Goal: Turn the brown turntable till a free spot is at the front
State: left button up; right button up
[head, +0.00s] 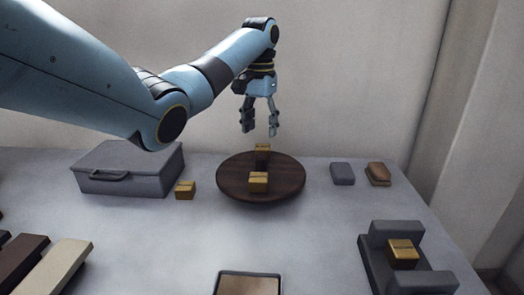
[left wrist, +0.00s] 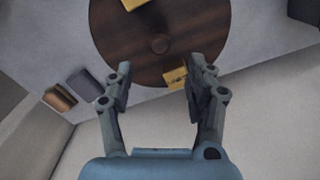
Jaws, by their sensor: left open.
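The brown turntable (head: 232,190) is a round dark wooden disc on the table, and it also shows in the left wrist view (left wrist: 125,45) with a small round knob (left wrist: 159,43) in its middle. One yellow block (head: 258,182) sits on its front part. Another yellow block (head: 262,151) stands at its back edge, and it shows in the left wrist view (left wrist: 176,77) beside one finger. The left and right sides of the disc are bare. My left gripper (head: 260,131) is open and empty, above the back of the turntable, fingers pointing down. My right gripper is not in view.
A grey case (head: 128,170) and a loose yellow block (head: 185,190) lie left of the turntable. A grey block (head: 342,173) and a brown one (head: 378,174) lie right. A grey holder (head: 379,270) with a yellow block (head: 403,252) is front right; a tray (head: 248,284) is front.

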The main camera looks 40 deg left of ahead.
aim_at(261, 155)
pick_arm(q)
jog(key=shift+f, duration=0.3)
notch_tip(261, 155, down, 4)
jog(key=shift+s+d+f, duration=0.1)
jog(key=shift+s, duration=0.05)
notch_tip(261, 155, down, 4)
jog(key=shift+f+b, duration=0.2)
jog(key=shift+b, duration=0.35)
jog(key=shift+f, duration=0.7)
jog(key=shift+c, duration=0.5)
jog(key=c, duration=0.7)
grip_shut()
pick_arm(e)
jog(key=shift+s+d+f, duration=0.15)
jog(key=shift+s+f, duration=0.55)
